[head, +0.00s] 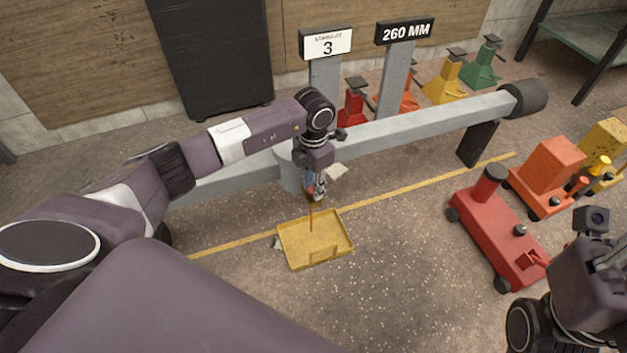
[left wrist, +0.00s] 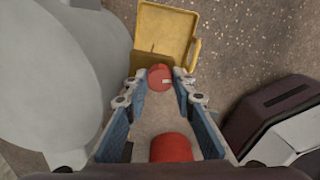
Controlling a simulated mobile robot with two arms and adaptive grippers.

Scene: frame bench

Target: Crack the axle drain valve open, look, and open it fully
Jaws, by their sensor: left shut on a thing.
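The grey axle (head: 430,125) runs across the head view, with the drain spot under my left arm. My left gripper (head: 315,192) points down beside the axle's bulge. In the left wrist view its fingers close on a red round valve knob (left wrist: 160,77); a red cylinder (left wrist: 171,147) sits nearer the palm. A yellow tray (head: 330,256) lies on the floor below and also shows in the left wrist view (left wrist: 167,22). A thin brown stream (head: 311,217) drops from the valve area into the tray. My right gripper is at the lower right; its fingers are not clear.
A red floor jack (head: 497,232) and an orange unit (head: 548,168) stand at the right. Red, yellow and green stands (head: 483,68) are behind the axle. Signs reading 3 (head: 327,44) and 260 MM (head: 405,31) stand at the back.

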